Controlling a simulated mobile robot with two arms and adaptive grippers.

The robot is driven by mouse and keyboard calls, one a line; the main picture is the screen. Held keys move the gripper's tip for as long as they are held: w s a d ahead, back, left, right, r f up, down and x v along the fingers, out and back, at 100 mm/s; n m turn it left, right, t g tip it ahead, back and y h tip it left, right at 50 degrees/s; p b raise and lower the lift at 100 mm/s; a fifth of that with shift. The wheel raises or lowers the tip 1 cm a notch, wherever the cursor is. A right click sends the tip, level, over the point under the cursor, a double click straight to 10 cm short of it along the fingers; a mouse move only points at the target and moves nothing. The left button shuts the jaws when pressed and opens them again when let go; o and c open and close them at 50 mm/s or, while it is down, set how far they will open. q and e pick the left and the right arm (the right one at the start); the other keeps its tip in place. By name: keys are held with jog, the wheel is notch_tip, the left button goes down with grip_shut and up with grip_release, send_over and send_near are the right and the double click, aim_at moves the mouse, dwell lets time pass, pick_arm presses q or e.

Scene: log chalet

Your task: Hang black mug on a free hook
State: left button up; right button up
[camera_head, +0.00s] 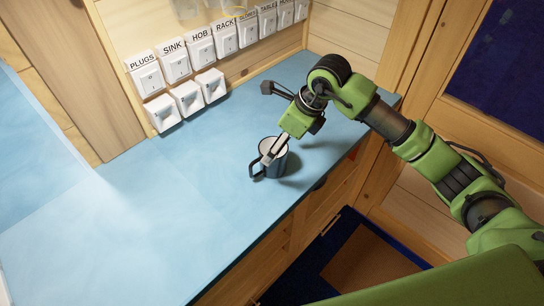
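The dark mug (277,169) stands upright on the blue counter (190,205), close to its front edge. Its rim and pale inside face up, and its handle points to the left. My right arm comes in from the right, and its gripper (268,158) reaches down over the mug's rim, with the fingers at the rim and handle side. The view does not show whether the fingers are closed on the mug. My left gripper is out of view. No hook can be made out in this view.
Labelled switches (200,48) and several sockets (186,98) line the back wall. Clear glassware (186,8) is cut off at the top edge. A drawer below the counter (322,228) is partly visible. The left part of the counter is clear.

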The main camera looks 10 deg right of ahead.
jog(key=p+x, duration=0.3)
jog(key=x, duration=0.1)
jog(key=shift+a+f, duration=0.1)
jog(key=shift+f, duration=0.25)
jog(key=shift+w+f, duration=0.15)
jog(key=shift+f, duration=0.2)
jog(key=shift+r, duration=0.1)
jog(key=c, duration=1.5)
